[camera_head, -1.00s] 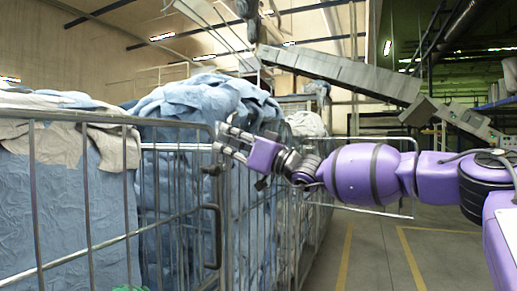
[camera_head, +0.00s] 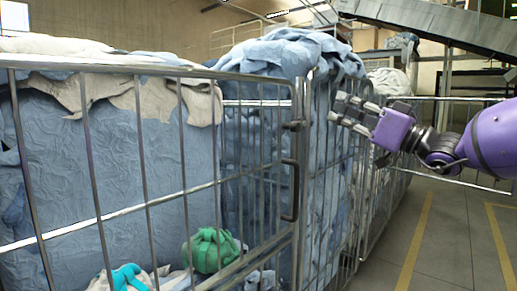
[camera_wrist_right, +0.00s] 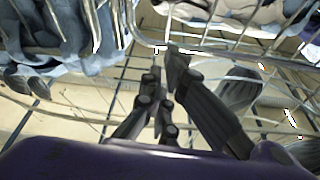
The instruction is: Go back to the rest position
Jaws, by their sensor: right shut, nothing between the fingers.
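My right gripper (camera_head: 340,108) is at the right in the head view, at the end of my purple arm. It is shut and empty, beside the bars of a metal cage cart (camera_head: 298,200) and in front of the cloth behind them. I cannot tell whether it touches the bars. In the right wrist view its dark fingers (camera_wrist_right: 165,70) are together, near metal bars. My left gripper is not in view.
Blue cloth (camera_head: 285,55) is heaped in the cages, with pale cloth (camera_head: 130,90) at the left. A green bundle (camera_head: 210,250) and a turquoise one (camera_head: 128,278) lie low behind the bars. Floor with yellow lines (camera_head: 415,240) is open at the right.

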